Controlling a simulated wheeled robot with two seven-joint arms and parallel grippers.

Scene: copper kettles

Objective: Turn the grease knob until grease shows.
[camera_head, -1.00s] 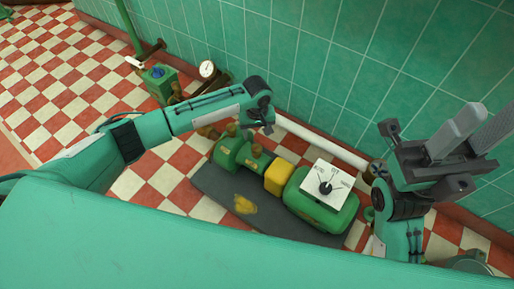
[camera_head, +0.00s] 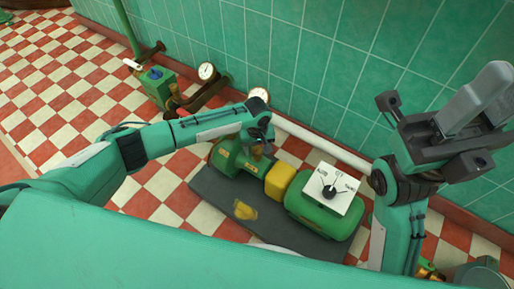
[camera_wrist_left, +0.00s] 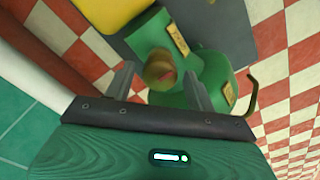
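A green pump (camera_head: 229,158) stands on a dark mat (camera_head: 212,192), joined by a yellow guard (camera_head: 280,181) to a green motor (camera_head: 322,216). In the left wrist view a round brownish knob (camera_wrist_left: 160,72) sits on the green pump body (camera_wrist_left: 152,38), near a small brass plate (camera_wrist_left: 177,39). My left gripper (camera_wrist_left: 161,75) is open, its fingers on either side of the knob in the picture with gaps; contact is not visible. In the head view, my left wrist (camera_head: 257,128) covers part of the pump and hides the knob. My right gripper (camera_head: 478,95) is raised at right, away from the pump; its finger gap is unclear.
A white dial plate with a black pointer (camera_head: 333,189) tops the motor. A yellow lump (camera_head: 244,210) lies on the mat. A white pipe (camera_head: 318,144) runs along the tiled wall behind. Gauges (camera_head: 206,71) and a green valve box (camera_head: 157,82) stand at left.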

